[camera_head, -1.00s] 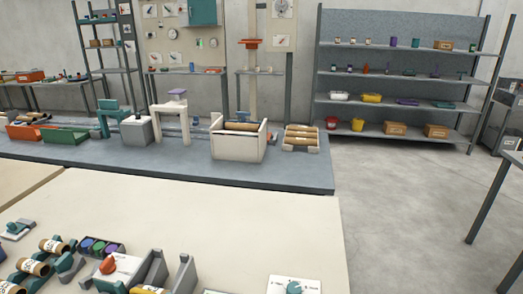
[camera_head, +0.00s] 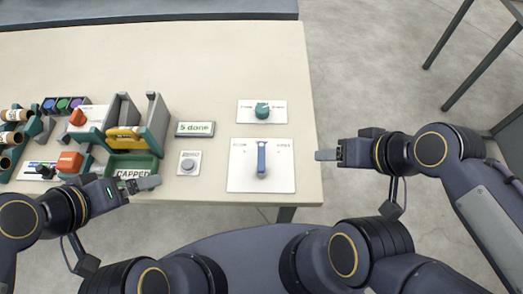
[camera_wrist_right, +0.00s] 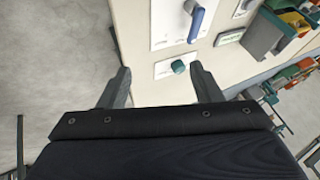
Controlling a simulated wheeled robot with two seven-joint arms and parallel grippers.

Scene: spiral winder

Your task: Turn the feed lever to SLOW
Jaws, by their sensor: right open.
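The blue feed lever (camera_head: 261,157) stands on a white plate (camera_head: 239,178) near the table's front right. It points straight away from me, between two small labels at the plate's far corners that are hard to read. The right wrist view shows the lever (camera_wrist_right: 196,24) and part of its plate (camera_wrist_right: 163,30) at the top. My right gripper (camera_head: 326,155) is right of the plate, just past the table's edge, apart from the lever. In its wrist view, its fingers (camera_wrist_right: 160,74) are spread and empty. My left gripper (camera_head: 148,183) is near the green tray, its jaw opening unclear.
A teal knob on a smaller white plate (camera_head: 262,110) sits beyond the lever. A grey button (camera_head: 188,164) and a "5 done" display (camera_head: 195,129) are to its left. A green tray marked CAPPED (camera_head: 133,166) and a yellow-fronted holder stand farther left. The far table top is bare.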

